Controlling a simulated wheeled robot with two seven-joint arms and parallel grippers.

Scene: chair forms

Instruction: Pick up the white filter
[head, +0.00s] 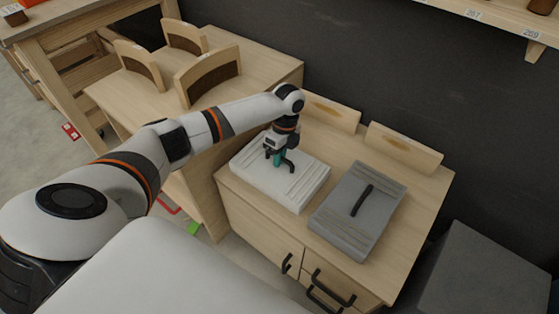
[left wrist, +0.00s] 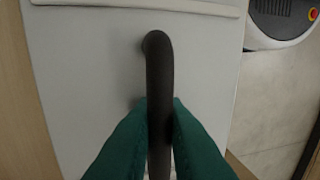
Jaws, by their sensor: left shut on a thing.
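The white filter (head: 299,189) is a flat white slab with ribbed bands and a dark handle, lying on the wooden cabinet top. My left gripper (head: 279,162) is over its middle, pointing down, with green fingers. In the left wrist view the green fingers (left wrist: 158,140) are shut on the black handle (left wrist: 159,75), one on each side. The pale filter surface (left wrist: 90,75) lies under the handle. In the head view the gripper hides part of the handle. My right gripper is not in view.
A grey filter (head: 345,221) with a black handle lies to the right of the white one on the same cabinet (head: 423,205). Curved wooden chair forms (head: 208,76) stand on the bench at the left. A dark wall is behind; a grey box (head: 490,275) stands at the right.

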